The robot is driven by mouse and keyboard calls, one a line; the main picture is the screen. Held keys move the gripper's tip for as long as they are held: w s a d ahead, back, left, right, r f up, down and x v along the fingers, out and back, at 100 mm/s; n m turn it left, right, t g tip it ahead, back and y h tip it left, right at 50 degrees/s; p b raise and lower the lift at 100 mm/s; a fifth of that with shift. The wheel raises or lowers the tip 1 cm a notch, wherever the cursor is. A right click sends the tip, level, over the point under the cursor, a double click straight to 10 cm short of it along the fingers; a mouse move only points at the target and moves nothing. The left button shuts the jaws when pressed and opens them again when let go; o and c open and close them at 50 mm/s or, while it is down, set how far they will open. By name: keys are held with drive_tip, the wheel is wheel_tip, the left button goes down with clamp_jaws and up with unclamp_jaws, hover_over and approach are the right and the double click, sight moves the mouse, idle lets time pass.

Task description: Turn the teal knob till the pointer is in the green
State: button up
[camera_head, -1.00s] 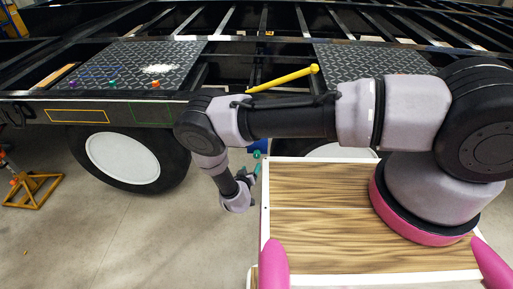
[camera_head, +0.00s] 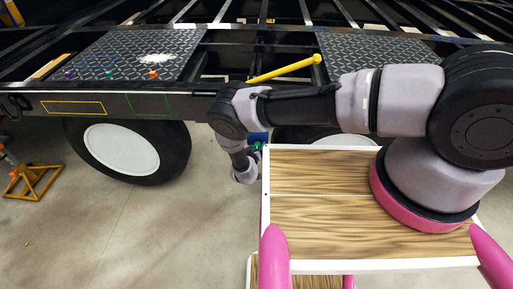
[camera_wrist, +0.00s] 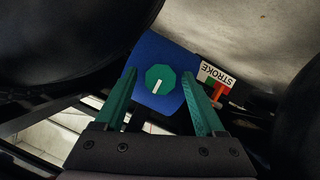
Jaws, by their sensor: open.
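The teal knob (camera_wrist: 160,79) is an octagon with a white line, on a blue plate (camera_wrist: 150,47) in the wrist view. My gripper (camera_wrist: 159,74) is open, its green fingers apart on either side of the knob in the picture; I cannot tell if they touch it. Right of the plate is a gauge marked STROKE (camera_wrist: 217,75), upside down, with a green patch and an orange-red pointer (camera_wrist: 222,93). The pointer's exact place on the scale is too small to read. In the head view, the blue plate (camera_head: 258,138) is mostly hidden behind my arm.
Dark trailer beams and a wheel (camera_head: 122,149) stand at the left. A yellow bar (camera_head: 284,69) lies above my forearm. A treadplate deck (camera_head: 140,58) holds small coloured items. Dark round shapes flank the wrist view.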

clamp_jaws()
idle(0.4)
drive_tip(key=m+y, duration=0.2)
drive_tip(key=m, duration=0.1)
drive_tip(key=shift+d, duration=0.2)
drive_tip(key=m+y, duration=0.3)
drive_tip(key=m, duration=0.1)
drive_tip(key=shift+d, duration=0.15)
drive_tip(key=m+y, duration=0.1)
drive_tip(key=m, duration=0.1)
drive_tip(key=m+t+y, duration=0.1)
drive_tip(key=m, duration=0.1)
drive_tip(key=shift+d+f+m+t+y, duration=0.2)
drive_tip(key=shift+m+t+y, duration=0.1)
drive_tip(key=shift+m, duration=0.1)
drive_tip(key=shift+f+m+t+y, duration=0.1)
drive_tip(key=shift+m+t+y, duration=0.25)
drive_tip(key=shift+m, duration=0.75)
drive_tip(key=shift+m+t+y, duration=0.15)
drive_tip(key=shift+m+t, duration=0.3)
drive_tip(key=shift+m, duration=0.65)
drive_tip(key=shift+a, duration=0.1)
